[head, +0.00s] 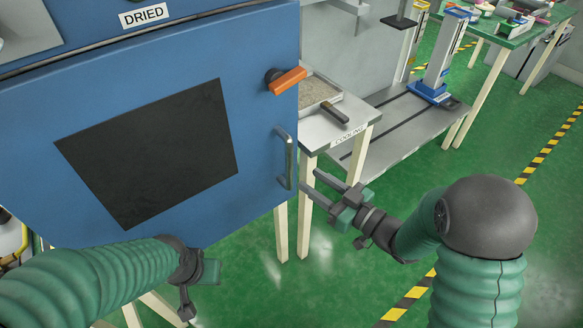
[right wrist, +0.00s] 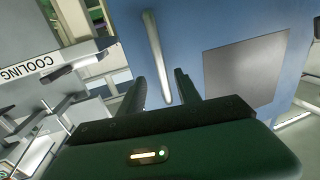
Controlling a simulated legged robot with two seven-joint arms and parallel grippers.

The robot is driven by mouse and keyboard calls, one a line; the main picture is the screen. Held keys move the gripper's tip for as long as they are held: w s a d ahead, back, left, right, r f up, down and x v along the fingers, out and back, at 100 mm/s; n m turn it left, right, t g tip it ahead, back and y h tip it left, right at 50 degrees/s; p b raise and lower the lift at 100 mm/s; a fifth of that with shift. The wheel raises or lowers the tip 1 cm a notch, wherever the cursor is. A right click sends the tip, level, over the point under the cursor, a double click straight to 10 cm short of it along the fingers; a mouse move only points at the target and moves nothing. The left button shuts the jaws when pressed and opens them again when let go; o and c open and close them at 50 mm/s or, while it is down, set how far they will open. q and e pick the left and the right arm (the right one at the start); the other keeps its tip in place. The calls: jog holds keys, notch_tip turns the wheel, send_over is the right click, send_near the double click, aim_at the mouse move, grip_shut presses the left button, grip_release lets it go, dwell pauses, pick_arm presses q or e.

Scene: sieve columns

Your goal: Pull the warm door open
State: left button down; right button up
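The blue door (head: 255,120) with a dark window (head: 150,155) fills the left of the head view. A grey vertical bar handle (head: 285,160) is near its right edge, and an orange lever (head: 287,81) sits above it. My right gripper (head: 311,181) is open, just right of the handle's lower part. In the right wrist view the handle (right wrist: 157,60) runs down between the open fingers (right wrist: 161,82); contact cannot be told. My left gripper (head: 193,290) is low in front of the door, its fingers mostly hidden. Whether the door is ajar is unclear.
A small table (head: 335,130) labelled COOLING, with a tray (head: 318,92) on it, stands close right of the door. A grey bench with a blue stand (head: 432,90) is behind.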

aim_at(292, 167)
jog(key=b+x, duration=0.1)
jog(key=x, duration=0.7)
jog(key=shift+w+a, duration=0.15)
jog(key=shift+a, duration=0.1)
jog(key=shift+d, duration=0.1)
grip_shut()
dwell(0.8)
